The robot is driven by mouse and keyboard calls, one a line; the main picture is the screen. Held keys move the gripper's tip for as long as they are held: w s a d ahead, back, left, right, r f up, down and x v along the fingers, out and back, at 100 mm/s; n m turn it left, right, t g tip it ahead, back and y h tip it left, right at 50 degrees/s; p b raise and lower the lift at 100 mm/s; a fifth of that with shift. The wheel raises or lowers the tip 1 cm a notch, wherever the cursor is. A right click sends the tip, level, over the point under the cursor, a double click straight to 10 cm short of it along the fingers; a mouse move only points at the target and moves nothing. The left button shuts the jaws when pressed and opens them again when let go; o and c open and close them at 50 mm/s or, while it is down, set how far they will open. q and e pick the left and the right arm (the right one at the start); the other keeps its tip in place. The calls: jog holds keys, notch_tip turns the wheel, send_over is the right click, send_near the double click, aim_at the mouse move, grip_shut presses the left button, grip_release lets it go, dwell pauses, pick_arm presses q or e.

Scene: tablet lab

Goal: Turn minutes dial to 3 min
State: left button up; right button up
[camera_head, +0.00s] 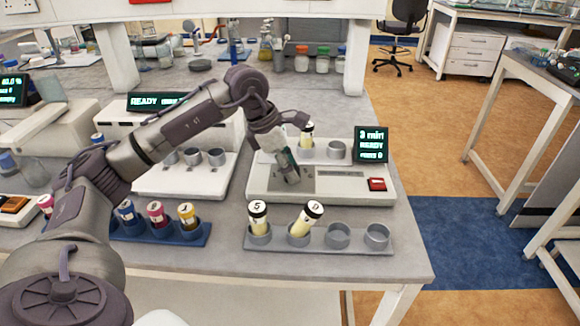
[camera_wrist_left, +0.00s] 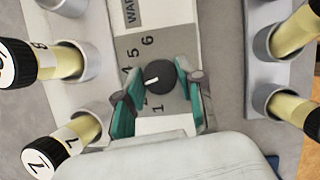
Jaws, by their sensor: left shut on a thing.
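The minutes dial (camera_wrist_left: 160,75) is a dark round knob with a white pointer mark, on a grey plate printed with numbers. In the left wrist view its mark points left and slightly down, toward the part of the scale partly hidden by a finger. My left gripper (camera_head: 288,172) reaches down onto the machine (camera_head: 335,187), and its green-padded fingers (camera_wrist_left: 160,95) are closed around the dial. In the head view the gripper hides the dial. The machine's display (camera_head: 373,146) reads "3 min" and "READY". My right gripper is not in view.
A red button (camera_head: 377,184) sits at the machine's right front. Behind the gripper, the machine has holders, one with a capped vial (camera_head: 306,137). In front stands a grey rack (camera_head: 350,243) with two vials, one tilted, and two empty holes. A blue rack (camera_head: 185,236) stands left.

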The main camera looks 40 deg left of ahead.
pick_arm(q)
jog(key=o, duration=1.1)
jog(key=shift+o, duration=0.2)
jog(key=v, duration=1.2)
